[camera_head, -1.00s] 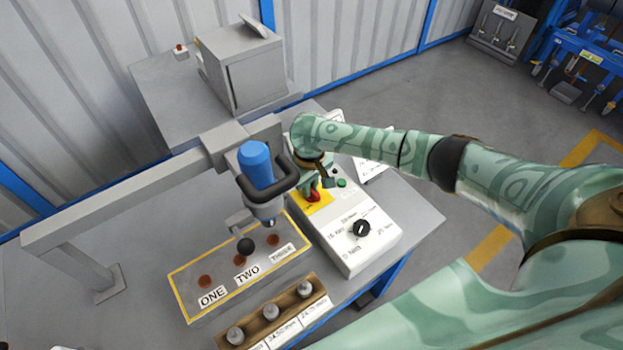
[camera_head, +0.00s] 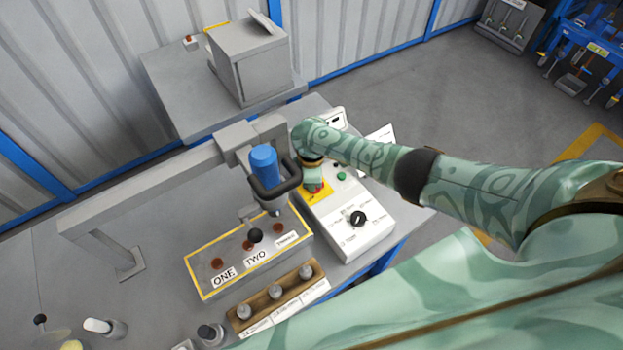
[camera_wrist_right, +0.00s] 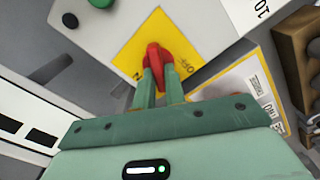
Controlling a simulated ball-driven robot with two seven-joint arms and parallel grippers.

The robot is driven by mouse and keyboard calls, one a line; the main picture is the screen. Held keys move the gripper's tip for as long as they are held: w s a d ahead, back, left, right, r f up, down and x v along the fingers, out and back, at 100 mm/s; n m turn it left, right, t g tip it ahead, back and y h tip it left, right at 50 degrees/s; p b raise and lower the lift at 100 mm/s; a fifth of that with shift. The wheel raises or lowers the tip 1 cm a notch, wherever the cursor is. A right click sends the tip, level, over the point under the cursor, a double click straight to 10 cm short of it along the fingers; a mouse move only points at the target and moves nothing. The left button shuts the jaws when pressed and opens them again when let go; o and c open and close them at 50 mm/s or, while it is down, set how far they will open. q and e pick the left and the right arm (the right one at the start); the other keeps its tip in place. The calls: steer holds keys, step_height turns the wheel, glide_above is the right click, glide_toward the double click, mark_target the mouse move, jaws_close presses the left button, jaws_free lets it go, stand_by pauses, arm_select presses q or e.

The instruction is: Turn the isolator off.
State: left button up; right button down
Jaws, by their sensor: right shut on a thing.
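The isolator is a red rotary handle on a yellow plate (camera_head: 318,198) at the back left of a white control box (camera_head: 350,238). In the right wrist view the red handle (camera_wrist_right: 157,57) stands on the yellow plate (camera_wrist_right: 200,25), with "OFF" lettering to its right. My right gripper (camera_wrist_right: 159,75) is shut on the red handle, one green finger on each side of it. In the head view my right gripper (camera_head: 313,185) comes down over the handle and hides most of it. My left gripper is not in view.
The box also has a green button (camera_head: 341,176) and a black knob (camera_head: 357,218). A blue tool with a black handle (camera_head: 263,165) hangs from a grey frame left of my gripper. A yellow-edged plate marked ONE, TWO (camera_head: 207,295) and a wooden rack (camera_head: 262,310) lie in front.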

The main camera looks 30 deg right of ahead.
steer(key=n, duration=0.6)
steer(key=shift+s+a, duration=0.1)
steer(key=shift+s, duration=0.1)
stand_by(0.4)
steer(key=c, duration=1.5)
jaws_free()
steer(key=shift+o, duration=0.2)
steer(key=shift+r+p, duration=0.15)
steer(key=shift+p, duration=0.15)
step_height(320, 180, up, 16)
steer(key=p, duration=0.7)
steer(key=shift+p, duration=0.35)
